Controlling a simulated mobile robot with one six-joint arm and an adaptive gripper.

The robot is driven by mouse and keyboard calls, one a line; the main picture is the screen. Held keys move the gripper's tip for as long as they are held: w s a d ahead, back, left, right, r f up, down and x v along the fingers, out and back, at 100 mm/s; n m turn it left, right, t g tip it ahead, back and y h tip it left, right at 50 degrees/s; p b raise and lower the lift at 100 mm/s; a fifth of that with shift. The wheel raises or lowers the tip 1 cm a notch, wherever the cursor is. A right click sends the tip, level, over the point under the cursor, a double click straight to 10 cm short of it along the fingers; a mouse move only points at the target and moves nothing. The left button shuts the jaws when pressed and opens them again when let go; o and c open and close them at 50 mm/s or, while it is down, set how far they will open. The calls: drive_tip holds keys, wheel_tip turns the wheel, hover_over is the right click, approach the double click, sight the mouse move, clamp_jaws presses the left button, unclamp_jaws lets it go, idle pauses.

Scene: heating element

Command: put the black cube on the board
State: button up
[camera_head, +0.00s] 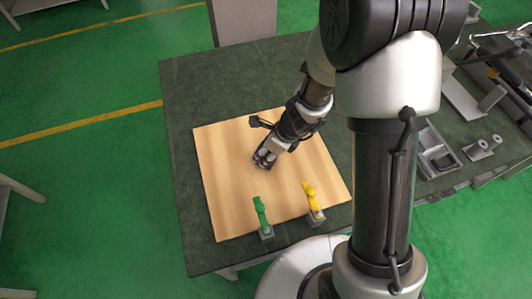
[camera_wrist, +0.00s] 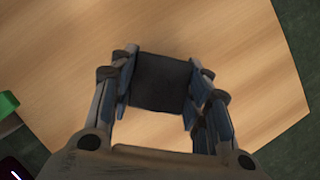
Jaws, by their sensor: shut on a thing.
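The wooden board (camera_head: 222,165) lies on the dark green table, and its pale surface fills most of the wrist view (camera_wrist: 60,50). My gripper (camera_wrist: 163,85) is shut on the black cube (camera_wrist: 160,80), with one finger on each side of it. In the head view my gripper (camera_head: 264,160) is over the middle of the board. The cube is mostly hidden by the fingers there. I cannot tell whether the cube touches the board or is just above it.
A green clamp (camera_head: 260,212) and a yellow clamp (camera_head: 311,196) stand at the board's near edge. Grey metal parts (camera_head: 435,152) lie on the table at the right. The board's left side is clear.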

drive_tip(key=shift+r, duration=0.15)
drive_tip(key=o, duration=1.4)
drive_tip(key=shift+o, duration=0.2)
